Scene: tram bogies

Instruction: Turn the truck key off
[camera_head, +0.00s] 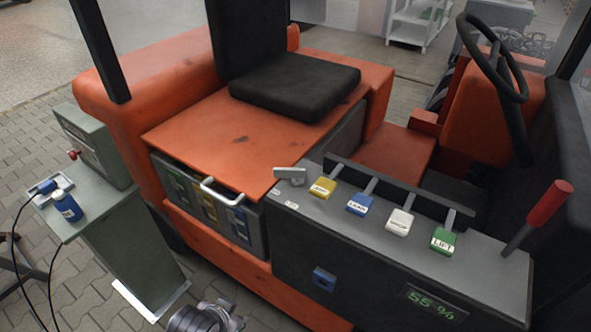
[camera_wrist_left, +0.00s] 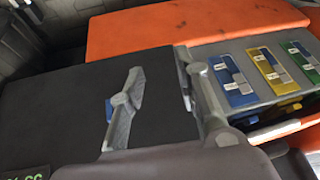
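The truck's key (camera_head: 289,175) appears to be the small grey piece on top of the dark control console (camera_head: 390,270), at its left end. Two small white labels sit beside it, too small to read. I cannot tell which one the key points to. My left gripper shows partly at the bottom edge of the head view (camera_head: 210,318), below and left of the console and apart from the key. In the left wrist view its fingers (camera_wrist_left: 160,75) are spread with nothing between them, in front of the console's dark side. The key is not visible there. My right gripper is not in view.
Yellow, blue, white and green levers (camera_head: 398,222) line the console top, with a red-handled lever (camera_head: 549,203) at right. A battery (camera_head: 212,205) with a pale handle sits left of the console. A grey pedestal (camera_head: 135,245) with a blue bottle (camera_head: 66,206) stands farther left.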

